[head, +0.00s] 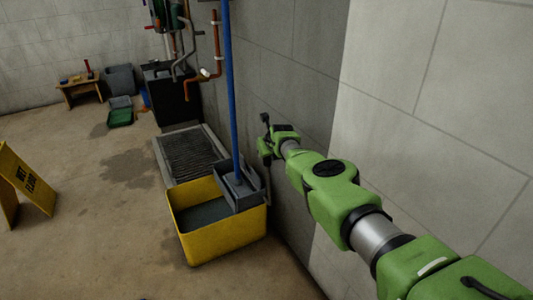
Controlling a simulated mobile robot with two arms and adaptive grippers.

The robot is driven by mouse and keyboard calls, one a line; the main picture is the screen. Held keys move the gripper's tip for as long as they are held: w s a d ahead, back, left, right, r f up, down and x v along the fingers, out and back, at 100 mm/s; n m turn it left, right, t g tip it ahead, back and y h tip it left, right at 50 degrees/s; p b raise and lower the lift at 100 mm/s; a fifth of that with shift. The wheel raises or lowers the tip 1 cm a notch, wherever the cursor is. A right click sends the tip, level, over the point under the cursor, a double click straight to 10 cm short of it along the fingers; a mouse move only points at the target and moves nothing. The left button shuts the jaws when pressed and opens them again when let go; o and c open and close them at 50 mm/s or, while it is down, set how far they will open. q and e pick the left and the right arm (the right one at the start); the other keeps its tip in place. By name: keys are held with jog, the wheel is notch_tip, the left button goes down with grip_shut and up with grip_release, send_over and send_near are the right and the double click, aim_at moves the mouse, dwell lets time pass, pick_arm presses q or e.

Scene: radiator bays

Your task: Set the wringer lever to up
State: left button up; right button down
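A yellow mop bucket (225,243) stands on the floor at the centre of the head view, close to the wall, with dark water in it. The grey wringer (240,190) sits at its right rear edge, and a blue mop handle rises from it. A thin dark bar (267,182) at the wringer's right side looks like the lever; its upper end is hidden near my gripper. My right gripper (266,140) is just above and behind the wringer, beside the wall. Its fingers are too small and dark to tell their opening or contact. My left gripper is out of view.
A floor grate (188,154) lies behind the bucket. Copper pipes (216,50) run down the wall. A yellow wet-floor sign (28,180) stands at left. A small wooden bench (80,92) is at the back. The floor left of the bucket is clear.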

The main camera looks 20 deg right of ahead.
jog(key=shift+s+f, duration=0.15)
jog(key=c, duration=1.8)
grip_release()
jog(key=shift+r, duration=0.2)
jog(key=shift+w+r, duration=0.2)
jog(key=shift+r, duration=0.5)
jog(key=shift+s+a+r, duration=0.1)
jog(key=shift+a+r, duration=0.05)
jog(key=shift+r, duration=0.45)
notch_tip(320, 180, up, 7)
jog(key=shift+s+r, duration=0.1)
jog(key=shift+r, duration=0.05)
